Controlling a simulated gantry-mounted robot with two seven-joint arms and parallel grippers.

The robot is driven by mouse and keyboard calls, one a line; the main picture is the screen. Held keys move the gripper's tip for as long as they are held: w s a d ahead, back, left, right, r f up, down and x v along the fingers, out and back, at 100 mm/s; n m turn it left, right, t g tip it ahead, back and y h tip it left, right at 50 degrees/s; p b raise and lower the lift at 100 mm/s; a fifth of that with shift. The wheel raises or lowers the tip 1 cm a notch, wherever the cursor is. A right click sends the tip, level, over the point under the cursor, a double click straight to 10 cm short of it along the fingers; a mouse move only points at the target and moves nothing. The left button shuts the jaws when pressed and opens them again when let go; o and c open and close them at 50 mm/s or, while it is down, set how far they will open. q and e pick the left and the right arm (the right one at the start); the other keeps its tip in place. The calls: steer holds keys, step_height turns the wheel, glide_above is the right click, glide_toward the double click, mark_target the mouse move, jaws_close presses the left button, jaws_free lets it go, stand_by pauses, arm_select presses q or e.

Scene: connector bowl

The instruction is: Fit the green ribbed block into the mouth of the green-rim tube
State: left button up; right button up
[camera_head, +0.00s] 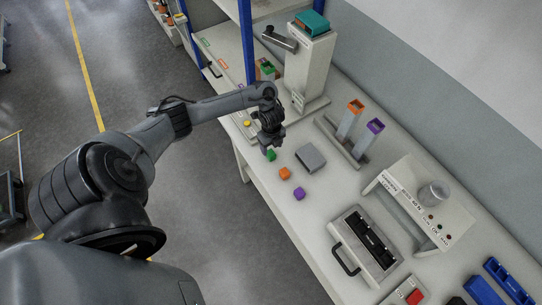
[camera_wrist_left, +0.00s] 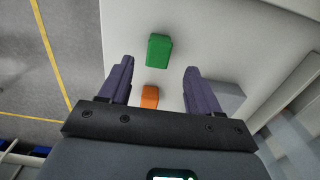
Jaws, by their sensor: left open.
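The green ribbed block (camera_head: 271,155) lies on the white bench near its front edge. In the left wrist view the green block (camera_wrist_left: 159,50) shows beyond the open fingers, roughly between the lines of their tips. My left gripper (camera_head: 268,143) is open and empty, pointing down close to the green block; I cannot tell the exact gap. A rack (camera_head: 331,130) holds an orange-rim tube (camera_head: 347,122) and a purple-rim tube (camera_head: 368,139). My right gripper is not in view.
An orange block (camera_head: 285,173) and a purple block (camera_head: 299,193) lie beside the green one. A grey block (camera_head: 310,157) lies behind them. A tall white machine (camera_head: 309,68) stands behind my left wrist. A black-handled case (camera_head: 366,243) and a control box (camera_head: 425,205) stand at right.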

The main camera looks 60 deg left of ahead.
mark_target(271, 153)
arm_select(q)
steer(key=shift+s+f, duration=0.15)
steer(key=shift+f, duration=2.75)
steer(key=shift+c, duration=0.3)
steer(key=c, duration=1)
